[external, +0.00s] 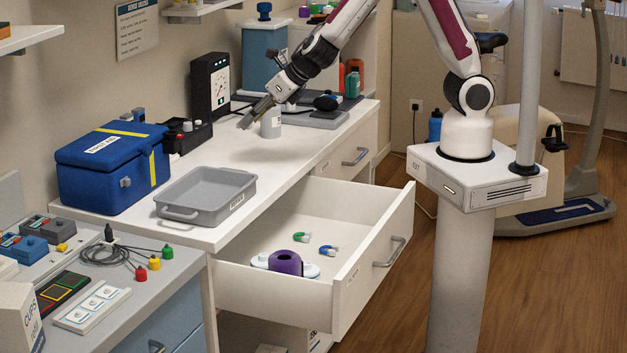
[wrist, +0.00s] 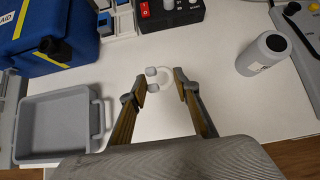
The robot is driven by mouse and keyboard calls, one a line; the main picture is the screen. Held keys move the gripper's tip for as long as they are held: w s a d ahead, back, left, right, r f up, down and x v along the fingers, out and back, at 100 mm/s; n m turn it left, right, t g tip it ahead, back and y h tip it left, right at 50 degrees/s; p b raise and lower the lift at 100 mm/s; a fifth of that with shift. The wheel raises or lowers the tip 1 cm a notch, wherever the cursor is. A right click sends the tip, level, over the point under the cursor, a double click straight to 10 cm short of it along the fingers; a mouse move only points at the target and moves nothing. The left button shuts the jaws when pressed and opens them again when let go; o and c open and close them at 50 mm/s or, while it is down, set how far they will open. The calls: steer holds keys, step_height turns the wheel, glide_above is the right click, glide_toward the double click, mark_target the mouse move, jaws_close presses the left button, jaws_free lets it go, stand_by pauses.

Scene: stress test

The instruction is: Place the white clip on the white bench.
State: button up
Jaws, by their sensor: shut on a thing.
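My gripper (external: 248,118) is over the white bench (external: 287,165), pointing down and left in the external view. In the wrist view my gripper (wrist: 160,83) has its fingers shut on the white clip (wrist: 164,75), a small pale piece with rounded ends at the fingertips. The clip blends with the white bench top (wrist: 222,98) behind it. I cannot make the clip out in the external view. I cannot tell whether it touches the bench.
A grey tray (external: 207,214) and blue first-aid box (external: 112,166) stand left of my gripper. A grey-white bottle (wrist: 263,54) stands to its right. The open drawer (external: 345,285) below holds a green clip (external: 301,237), a blue clip (external: 328,250) and a purple roll (external: 286,263). Bare bench lies between.

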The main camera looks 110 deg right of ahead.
steer(key=shift+w+d+f, duration=0.15)
steer(key=shift+w+f, duration=0.05)
steer(key=shift+f, duration=0.1)
steer(key=w+d+r, duration=0.1)
steer(key=w+d, duration=0.2)
steer(key=w, duration=0.6)
steer(key=shift+w+r, duration=0.25)
steer(key=shift+w, duration=0.05)
steer(key=shift+f, duration=0.15)
steer(key=shift+f, duration=2.8)
steer(key=shift+f, duration=2.1)
steer(key=shift+f, duration=0.1)
